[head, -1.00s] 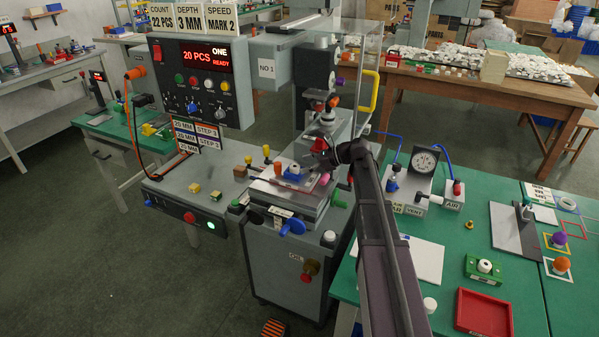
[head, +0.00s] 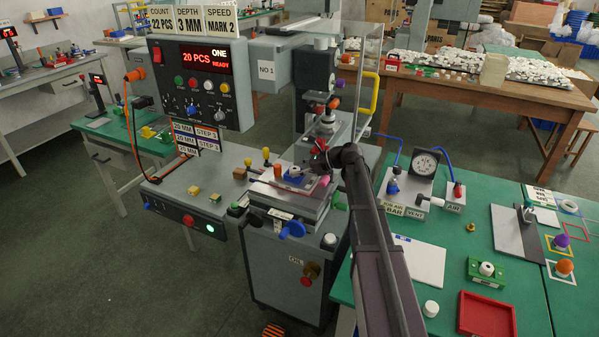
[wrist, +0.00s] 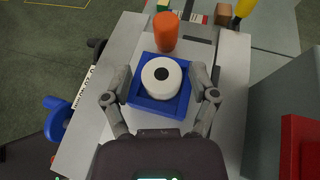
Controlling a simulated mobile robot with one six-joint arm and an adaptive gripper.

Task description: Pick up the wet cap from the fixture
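The white cap (wrist: 161,77) with a black dot on its top sits in the blue fixture (wrist: 148,103) in the wrist view. In the head view the small cap (head: 295,171) and blue fixture (head: 291,180) are on the pad printer's plate. My gripper (wrist: 160,92) is open, with one finger on each side of the fixture and cap. I see no clear contact with the cap. In the head view my gripper (head: 319,162) is just right of the fixture, partly hidden by my arm.
An orange upright piece (wrist: 166,32) stands close behind the fixture. A red block (wrist: 302,145) and grey housing are at the right of the wrist view. The printer's pad head (head: 326,122) hangs above and behind. A red tray (head: 487,315) lies on the green table at right.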

